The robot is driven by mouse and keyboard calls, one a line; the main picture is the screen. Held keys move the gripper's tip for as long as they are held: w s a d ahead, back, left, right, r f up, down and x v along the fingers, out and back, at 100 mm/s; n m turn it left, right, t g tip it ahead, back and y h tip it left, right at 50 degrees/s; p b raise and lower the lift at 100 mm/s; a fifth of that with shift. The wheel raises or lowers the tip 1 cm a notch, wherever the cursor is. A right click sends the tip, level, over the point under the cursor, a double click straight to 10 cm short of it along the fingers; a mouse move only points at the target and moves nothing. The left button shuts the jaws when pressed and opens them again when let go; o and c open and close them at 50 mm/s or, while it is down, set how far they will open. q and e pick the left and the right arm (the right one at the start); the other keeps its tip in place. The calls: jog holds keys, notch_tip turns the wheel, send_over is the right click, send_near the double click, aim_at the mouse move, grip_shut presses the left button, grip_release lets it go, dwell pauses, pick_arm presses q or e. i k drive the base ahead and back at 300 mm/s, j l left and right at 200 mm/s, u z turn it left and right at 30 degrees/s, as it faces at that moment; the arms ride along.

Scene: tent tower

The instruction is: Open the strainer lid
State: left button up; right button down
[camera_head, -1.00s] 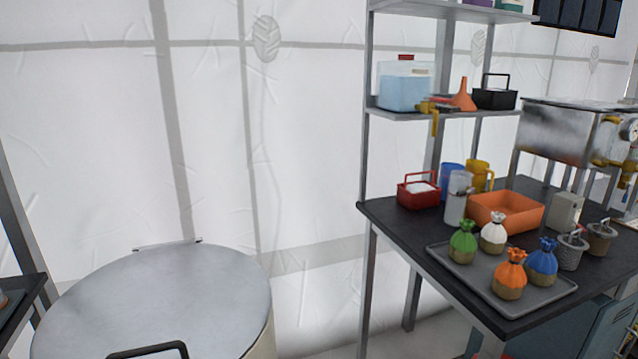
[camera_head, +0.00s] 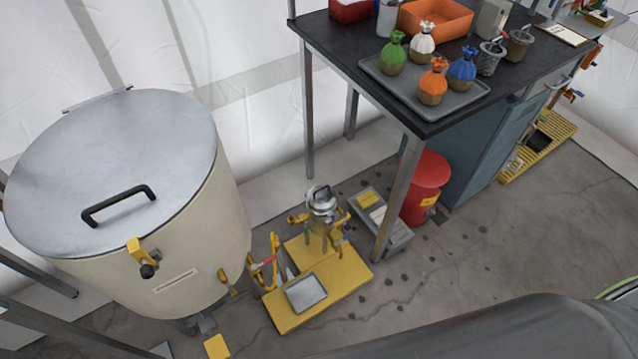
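A small steel vessel (camera_head: 321,210) with a domed top and a dark handle stands on a yellow platform (camera_head: 345,277) on the floor. Yellow fittings surround it; it looks like the strainer, but it is too small to tell how its lid is fastened. A large cream tank (camera_head: 190,235) at left has a flat metal lid (camera_head: 120,150) lying shut on it. That lid has a black bar handle (camera_head: 119,203) and a yellow clamp with a black knob (camera_head: 140,256) at its front rim. Neither gripper shows.
A dark table (camera_head: 345,45) at the upper middle holds a grey tray (camera_head: 440,101) of tied pouches. A red bin (camera_head: 428,185) and a grey crate (camera_head: 395,228) stand by its leg. Yellow-handled piping (camera_head: 262,262) lies between tank and platform. Floor at right is open.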

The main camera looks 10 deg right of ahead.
aim_at(321, 199)
jog(key=l+z, duration=0.4)
jog(key=l, duration=0.3)
jog(key=l+z, duration=0.45)
jog(key=l, duration=0.3)
